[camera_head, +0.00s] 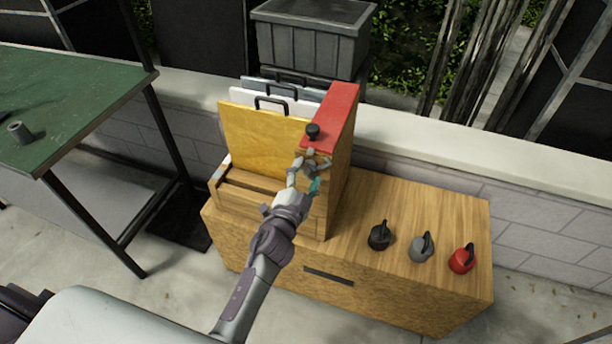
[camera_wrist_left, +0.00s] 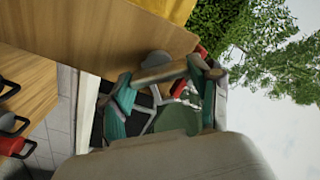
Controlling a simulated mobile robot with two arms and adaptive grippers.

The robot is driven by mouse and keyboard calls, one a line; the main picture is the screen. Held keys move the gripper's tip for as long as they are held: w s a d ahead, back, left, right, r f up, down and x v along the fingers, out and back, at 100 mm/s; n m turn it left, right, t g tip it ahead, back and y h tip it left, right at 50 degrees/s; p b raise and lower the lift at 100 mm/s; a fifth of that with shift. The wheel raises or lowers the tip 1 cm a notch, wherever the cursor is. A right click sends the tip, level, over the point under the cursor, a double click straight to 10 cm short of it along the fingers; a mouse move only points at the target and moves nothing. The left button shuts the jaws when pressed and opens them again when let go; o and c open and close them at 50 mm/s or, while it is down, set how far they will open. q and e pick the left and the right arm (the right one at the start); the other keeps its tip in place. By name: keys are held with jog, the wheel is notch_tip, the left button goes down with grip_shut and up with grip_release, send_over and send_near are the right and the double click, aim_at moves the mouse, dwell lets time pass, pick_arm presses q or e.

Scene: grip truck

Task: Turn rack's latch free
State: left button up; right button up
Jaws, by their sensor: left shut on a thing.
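The wooden rack (camera_head: 341,165) stands on a wooden cabinet. It has a red top (camera_head: 341,108) with a black knob (camera_head: 313,131) at its near end. A yellow board (camera_head: 262,137) and other handled boards stand in it. My left gripper (camera_head: 313,165) is at the near face of the rack's post, just below the knob. In the left wrist view its green-padded fingers are on both sides of a short wooden bar (camera_wrist_left: 160,73), which appears to be the latch, and are shut on it. A grey round piece (camera_wrist_left: 155,60) shows behind the bar. In the head view the gripper largely hides the latch. My right gripper is not in view.
Black (camera_head: 379,237), grey (camera_head: 420,248) and red (camera_head: 461,260) handled objects stand on the cabinet top (camera_head: 430,207) to the right. A green table (camera_head: 75,95) is at the left. A grey bin (camera_head: 312,40) stands behind the rack, near a low wall.

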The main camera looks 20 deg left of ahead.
pick_arm(q)
jog(key=m, duration=0.4)
jog(key=shift+f+m+b, duration=0.1)
jog(key=shift+m+b, duration=0.2)
jog(key=shift+b, duration=0.1)
jog(key=shift+f+m, duration=0.1)
jog(key=shift+m, duration=1.8)
jog(key=o, duration=1.1)
jog(key=shift+o, duration=0.2)
jog(key=s, duration=1.2)
jog(key=shift+a, duration=0.15)
